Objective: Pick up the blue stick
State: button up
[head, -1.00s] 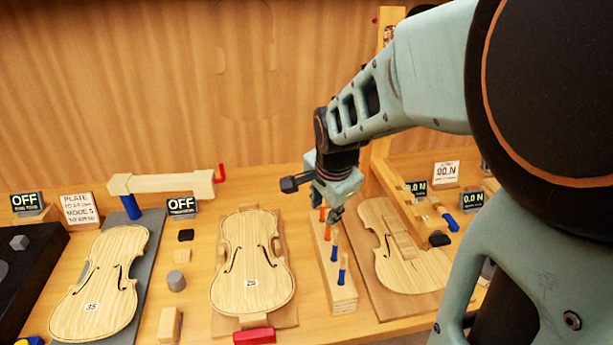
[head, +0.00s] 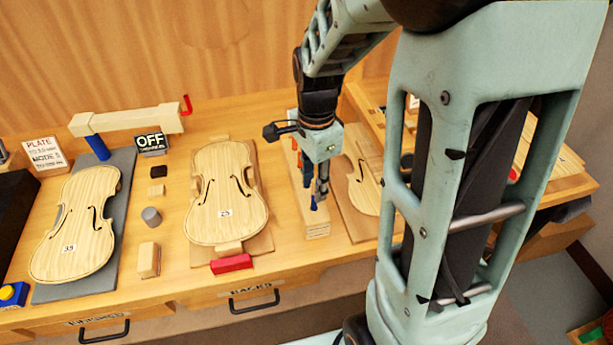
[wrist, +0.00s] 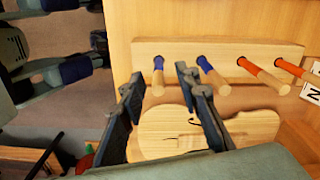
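A wooden rack (head: 318,229) holds a row of upright sticks with blue or orange upper parts and pale wood ends. In the wrist view, the rack (wrist: 225,48) shows two blue sticks, the left one (wrist: 158,77) and the right one (wrist: 209,73), and two orange sticks, (wrist: 262,75) and (wrist: 296,70). My gripper (head: 319,192) is over the front end of the rack. In the wrist view my gripper (wrist: 160,79) is open, with the left blue stick showing between its fingertips. The right blue stick is just outside the right finger. I cannot tell whether a finger touches either stick.
A violin plate marked 25 (head: 226,196) lies left of the rack, and another plate (head: 362,188) lies right of it, partly hidden by my arm. A red block (head: 231,264) is near the bench's front edge. A small wood block (head: 149,260) stands farther left.

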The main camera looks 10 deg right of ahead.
aim_at(314, 203)
notch_tip(314, 203, down, 5)
jog(key=shift+s+f, duration=0.1)
dwell(0.3)
grip_shut()
